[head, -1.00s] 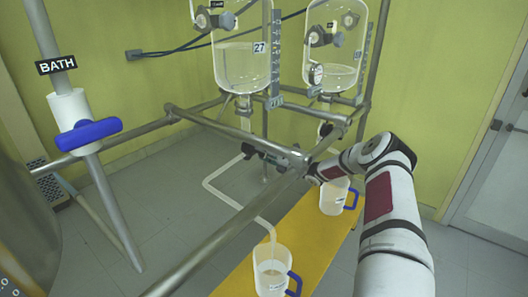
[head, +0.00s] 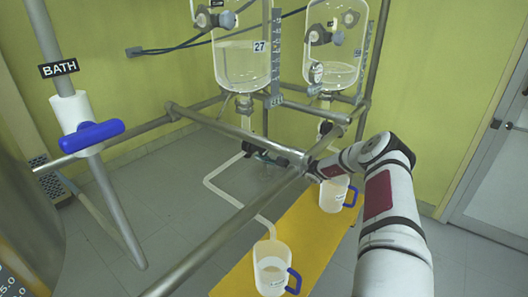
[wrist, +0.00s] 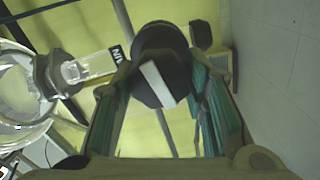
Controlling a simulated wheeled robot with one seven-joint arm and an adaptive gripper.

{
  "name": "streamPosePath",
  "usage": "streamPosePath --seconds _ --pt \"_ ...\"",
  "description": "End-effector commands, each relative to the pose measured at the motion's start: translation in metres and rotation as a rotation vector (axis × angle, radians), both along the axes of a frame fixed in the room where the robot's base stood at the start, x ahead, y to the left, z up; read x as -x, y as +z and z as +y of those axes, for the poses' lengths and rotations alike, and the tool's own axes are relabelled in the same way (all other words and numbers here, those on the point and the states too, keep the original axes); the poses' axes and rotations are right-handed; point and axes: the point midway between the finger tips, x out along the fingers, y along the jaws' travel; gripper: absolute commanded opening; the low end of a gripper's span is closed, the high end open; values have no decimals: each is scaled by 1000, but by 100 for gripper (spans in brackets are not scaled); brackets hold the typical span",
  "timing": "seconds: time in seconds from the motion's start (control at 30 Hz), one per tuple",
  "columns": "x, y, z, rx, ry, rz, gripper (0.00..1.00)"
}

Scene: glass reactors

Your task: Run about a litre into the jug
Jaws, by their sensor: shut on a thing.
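A clear glass reactor (head: 240,62) with a "27" tag hangs on the metal frame in the head view, part filled with clear liquid. Below it is its bottom outlet. My gripper (head: 262,155) is beside that outlet and partly hidden by the frame. In the wrist view my gripper (wrist: 160,110) is shut on a black round knob (wrist: 160,65) with a white stripe. A pale hose (head: 228,196) runs from the outlet area to a clear jug (head: 270,254) with a blue handle. Liquid stands in the lower part of this jug.
A second reactor (head: 333,75) hangs to the right, with another blue-handled jug (head: 333,195) below. Both jugs stand on a yellow board (head: 300,240). A "BATH" pipe with a blue valve handle (head: 90,136) is at left. Frame bars cross in front of my arm.

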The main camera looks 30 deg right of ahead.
Motion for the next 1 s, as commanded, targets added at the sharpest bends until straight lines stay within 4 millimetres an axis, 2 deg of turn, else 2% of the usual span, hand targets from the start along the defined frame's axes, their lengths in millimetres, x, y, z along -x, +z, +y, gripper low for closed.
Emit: streamPosePath --seconds 0.3,0.83,0.87,0.93,1.0 --pt "0 -1 0 -113 -1 44 12" --pt "0 -1 -1 -134 -1 51 12" --pt "0 -1 -1 -134 -1 51 42" --pt "0 -1 0 -134 -1 51 58" --pt "0 -1 0 -134 -1 51 61"
